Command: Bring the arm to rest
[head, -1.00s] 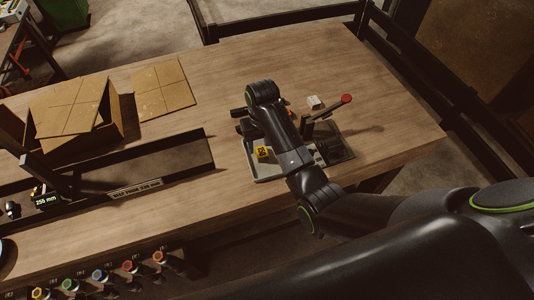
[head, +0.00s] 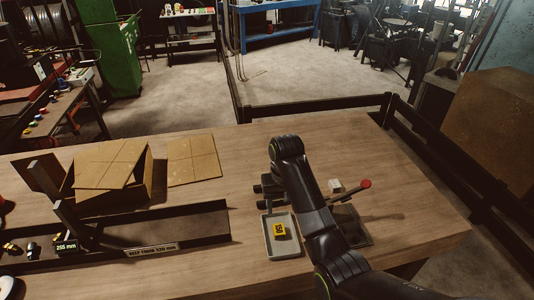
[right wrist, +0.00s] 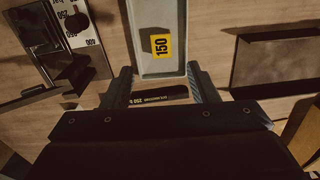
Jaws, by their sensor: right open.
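My right arm reaches in from the lower right in the head view, over the workbench (head: 420,225). My right gripper (head: 270,197) is partly hidden there by its own arm, above the far end of a grey tray (head: 283,255). In the right wrist view, its two fingers (right wrist: 159,68) are apart, with the tray's end showing between them. A yellow tag marked 150 (right wrist: 161,46) is in the tray. A black printed piece (right wrist: 160,97) marked 250 shows between the fingers; I cannot tell its height relative to them. My left gripper is not in view.
A lever tool with a red knob (head: 365,184) stands right of the tray, by a small white block (head: 335,185). An open cardboard box (head: 115,170) and a long dark rack (head: 180,230) are at left. The bench's right end is clear.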

